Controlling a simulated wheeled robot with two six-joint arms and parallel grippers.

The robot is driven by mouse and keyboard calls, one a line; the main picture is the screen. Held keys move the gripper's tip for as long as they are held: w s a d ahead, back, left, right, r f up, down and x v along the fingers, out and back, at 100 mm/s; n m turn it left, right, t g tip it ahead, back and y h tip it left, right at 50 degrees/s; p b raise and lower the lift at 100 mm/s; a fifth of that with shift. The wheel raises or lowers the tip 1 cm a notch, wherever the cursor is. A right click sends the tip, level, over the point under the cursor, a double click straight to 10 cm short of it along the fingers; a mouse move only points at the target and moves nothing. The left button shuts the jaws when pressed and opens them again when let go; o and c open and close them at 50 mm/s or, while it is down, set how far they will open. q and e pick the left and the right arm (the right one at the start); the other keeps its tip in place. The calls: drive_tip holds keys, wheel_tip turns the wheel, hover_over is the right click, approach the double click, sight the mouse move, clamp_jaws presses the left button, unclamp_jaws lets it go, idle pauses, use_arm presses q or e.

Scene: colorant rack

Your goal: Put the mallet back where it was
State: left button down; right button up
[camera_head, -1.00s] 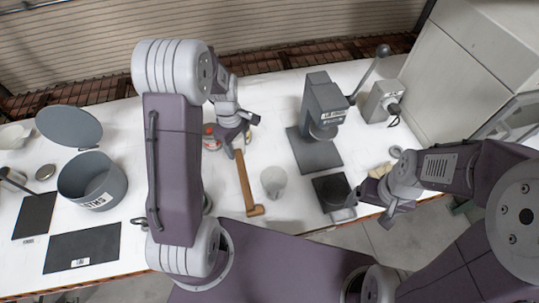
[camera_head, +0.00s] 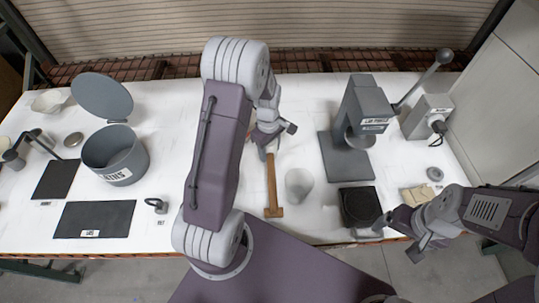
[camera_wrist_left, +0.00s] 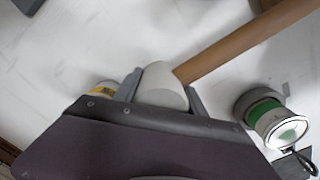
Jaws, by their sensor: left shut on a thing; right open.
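The mallet has a pale rounded head and a long wooden handle (camera_head: 271,185). My left gripper (camera_head: 268,143) is shut on the mallet's head, which shows between the fingers in the left wrist view (camera_wrist_left: 163,85). In the head view the handle points toward the table's front edge and its wider wooden end (camera_head: 274,212) lies left of a translucent cup. The gripper hides the head there. I cannot tell whether the mallet touches the table. My right gripper (camera_head: 411,234) is open and empty near the front right table edge.
A grey pot (camera_head: 115,157) and dark mats (camera_head: 105,215) are on the left. The cup (camera_head: 299,186), a grey press (camera_head: 365,115) and a black square pad (camera_head: 358,206) stand on the right. A green-labelled can (camera_wrist_left: 265,112) is close to the left gripper.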

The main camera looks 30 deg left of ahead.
use_arm(q)
wheel_tip(320, 180, down, 3)
drive_tip(key=shift+s+r, duration=0.1)
drive_tip(key=shift+s, duration=0.05)
drive_tip(key=shift+w+f, duration=0.2)
drive_tip(key=shift+f, duration=0.05)
drive_tip(key=shift+f, duration=0.1)
drive_tip(key=c, duration=0.7)
unclamp_jaws()
drive_tip(key=shift+s, duration=0.15)
drive_tip(key=shift+o, duration=0.2)
